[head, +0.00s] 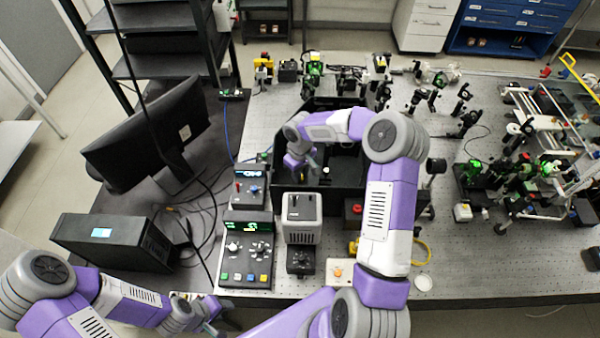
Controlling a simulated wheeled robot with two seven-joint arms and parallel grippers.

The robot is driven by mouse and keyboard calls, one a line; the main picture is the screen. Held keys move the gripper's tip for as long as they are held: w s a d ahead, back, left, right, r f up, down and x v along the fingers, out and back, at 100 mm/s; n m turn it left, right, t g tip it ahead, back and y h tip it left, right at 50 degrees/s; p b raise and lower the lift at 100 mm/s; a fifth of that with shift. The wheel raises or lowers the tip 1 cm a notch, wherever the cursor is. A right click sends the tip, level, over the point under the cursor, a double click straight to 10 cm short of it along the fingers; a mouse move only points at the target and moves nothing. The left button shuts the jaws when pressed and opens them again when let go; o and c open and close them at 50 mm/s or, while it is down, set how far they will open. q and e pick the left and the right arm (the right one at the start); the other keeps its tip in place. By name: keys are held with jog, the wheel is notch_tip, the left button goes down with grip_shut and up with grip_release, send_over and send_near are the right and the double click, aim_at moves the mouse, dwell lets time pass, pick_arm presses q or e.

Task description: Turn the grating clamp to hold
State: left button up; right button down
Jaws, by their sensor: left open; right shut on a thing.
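My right gripper (302,168) reaches down into the left part of an open black box (345,190) on the bench. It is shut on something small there. This appears to be the grating clamp, but the fingers and the box interior hide it, so its turn position cannot be read. My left gripper (212,318) is open and empty at the bottom left, by the bench's front edge, away from the box.
A grey-white instrument (302,218) and black control panels (247,245) stand in front of the box. A monitor (150,130) and a black case (112,242) are at left. Optics mounts crowd the back and right. The bench's front right (500,265) is clear.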

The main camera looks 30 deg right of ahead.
jog(key=shift+f+m+b, duration=0.1)
jog(key=shift+m+b, duration=0.7)
jog(key=shift+b, duration=0.2)
jog(key=shift+w+m+b, duration=0.1)
jog(key=shift+m+b, duration=1.1)
jog(key=m+b, duration=0.2)
jog(key=m, duration=0.2)
jog(key=shift+m+b, duration=0.3)
jog(key=shift+b, duration=0.05)
jog(key=m+b, duration=0.1)
jog(key=m, duration=0.3)
jog(key=shift+d+m, duration=0.1)
jog(key=shift+m, duration=0.2)
jog(key=m, duration=0.4)
jog(key=shift+r+m, duration=0.2)
jog(key=shift+m, duration=0.1)
jog(key=c, duration=1)
grip_release()
jog(key=shift+f, duration=0.1)
